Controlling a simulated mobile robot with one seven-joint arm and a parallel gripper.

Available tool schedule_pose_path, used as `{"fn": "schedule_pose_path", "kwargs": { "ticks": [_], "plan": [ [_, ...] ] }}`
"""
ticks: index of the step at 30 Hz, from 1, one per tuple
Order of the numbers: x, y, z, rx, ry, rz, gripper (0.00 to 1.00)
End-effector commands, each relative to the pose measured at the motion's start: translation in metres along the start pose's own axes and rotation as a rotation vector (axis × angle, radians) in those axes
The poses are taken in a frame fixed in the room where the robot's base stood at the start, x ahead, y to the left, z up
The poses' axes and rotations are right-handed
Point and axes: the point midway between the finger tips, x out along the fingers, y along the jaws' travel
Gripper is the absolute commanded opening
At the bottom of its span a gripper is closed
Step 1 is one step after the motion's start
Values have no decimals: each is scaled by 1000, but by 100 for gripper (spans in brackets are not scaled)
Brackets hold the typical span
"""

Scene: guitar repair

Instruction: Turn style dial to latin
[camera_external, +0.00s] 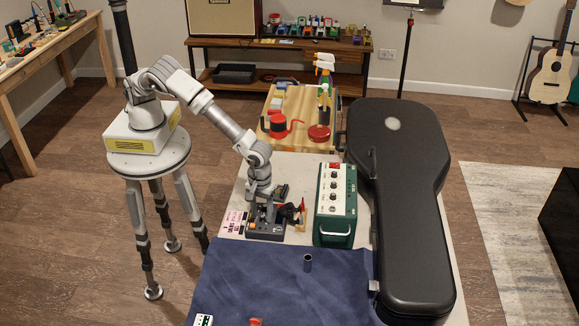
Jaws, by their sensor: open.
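A green box with a white panel (333,190) stands on the table right of my gripper. Several dark knobs run down its white panel, with a red part at its top end and a white handle at its front. The labels are too small to read, so I cannot tell which knob is the style dial or where it points. My gripper (262,208) points down over a dark grey device (265,229), left of the green box and apart from it. The gripper is open. Its fingertips are small here, and I cannot tell whether they touch the device.
A black guitar case (412,220) lies close right of the green box. A pink-and-white paper (232,222) lies left of the grey device. A blue cloth (270,285) covers the front, with a small dark cylinder (307,263) on it. A wooden surface (291,146) with tools and bottles is behind.

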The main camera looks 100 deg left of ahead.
Motion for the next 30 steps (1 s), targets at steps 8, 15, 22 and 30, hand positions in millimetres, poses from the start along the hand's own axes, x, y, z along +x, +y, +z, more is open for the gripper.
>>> {"fn": "schedule_pose_path", "kwargs": {
  "ticks": [8, 15, 22, 30],
  "plan": [
    [2, 0, 0, 0, 0, 1, 52],
    [1, 0, 0, 0, 0, 1, 10],
    [1, 0, 0, 0, 0, 1, 0],
    [1, 0, 0, 24, -1, 1, 0]
  ]
}}
